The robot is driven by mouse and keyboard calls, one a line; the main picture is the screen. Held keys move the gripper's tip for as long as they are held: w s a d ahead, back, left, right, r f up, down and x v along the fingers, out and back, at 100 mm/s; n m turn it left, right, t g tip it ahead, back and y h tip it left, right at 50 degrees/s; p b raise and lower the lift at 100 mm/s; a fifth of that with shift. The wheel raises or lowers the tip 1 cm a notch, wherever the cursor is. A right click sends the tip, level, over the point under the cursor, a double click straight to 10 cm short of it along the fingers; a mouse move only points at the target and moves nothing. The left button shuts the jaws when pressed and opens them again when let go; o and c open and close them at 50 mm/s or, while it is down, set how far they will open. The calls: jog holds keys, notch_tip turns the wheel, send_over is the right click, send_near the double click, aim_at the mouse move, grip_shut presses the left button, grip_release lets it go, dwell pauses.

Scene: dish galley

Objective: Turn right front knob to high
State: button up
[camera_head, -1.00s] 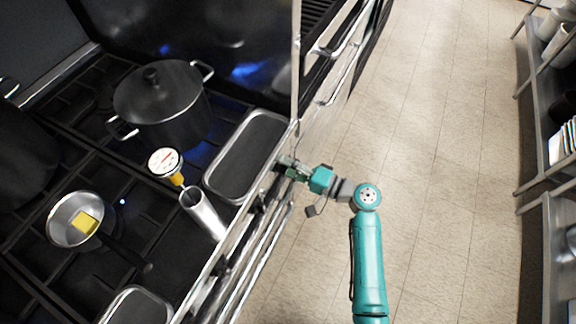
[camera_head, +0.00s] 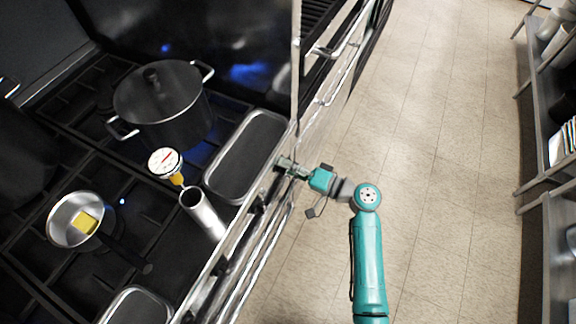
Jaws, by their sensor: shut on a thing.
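My gripper (camera_head: 284,164) is at the front panel of the stove (camera_head: 240,222), near its right end as the panel runs up the picture. Its jaws are shut on a knob there, which the fingers mostly hide. I cannot read the knob's setting. Other dark knobs (camera_head: 258,203) sit lower along the same panel. My teal arm reaches in from the lower right.
A lidded dark pot (camera_head: 160,100), a small pan (camera_head: 75,215) with a yellow block (camera_head: 86,222), a steel cylinder (camera_head: 203,214) and a dial thermometer (camera_head: 165,162) are on the stove. A rail (camera_head: 258,268) runs below the knobs. The floor (camera_head: 450,160) is clear; shelves (camera_head: 548,150) stand at right.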

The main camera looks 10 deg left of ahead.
jog(key=o, duration=1.2)
jog(key=shift+a, duration=0.1)
jog(key=v, duration=1.2)
